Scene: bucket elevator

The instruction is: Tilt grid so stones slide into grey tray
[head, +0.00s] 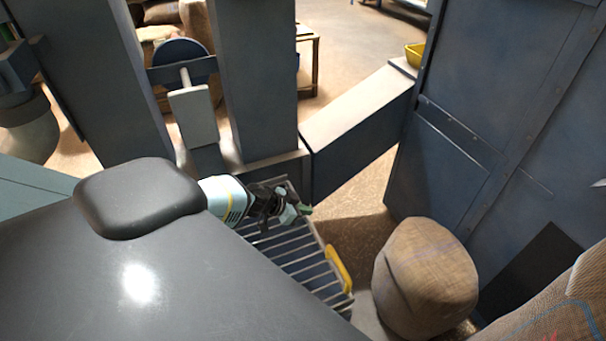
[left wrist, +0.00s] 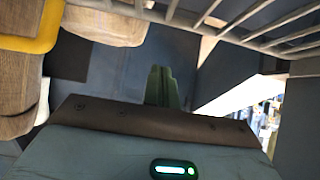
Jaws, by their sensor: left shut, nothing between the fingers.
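The grid (head: 300,262) of parallel metal bars lies in the lower middle of the head view, partly hidden by my dark body part at left. A yellow handle (head: 338,269) is on its right edge. My left gripper (head: 304,209) is over the grid's far end, apart from the handle, with its green fingers shut and empty. In the left wrist view the shut fingers (left wrist: 162,85) point at empty space, with grid bars (left wrist: 230,25) across the top and the yellow handle (left wrist: 42,28) at top left. I make out no stones and cannot pick out the grey tray. My right gripper is not in view.
A full sack (head: 425,275) stands right of the grid, with another (head: 560,310) at the lower right corner. A large blue-grey metal housing (head: 490,130) rises at right. A beam (head: 360,125) and posts (head: 255,80) stand behind the grid. Floor shows between grid and housing.

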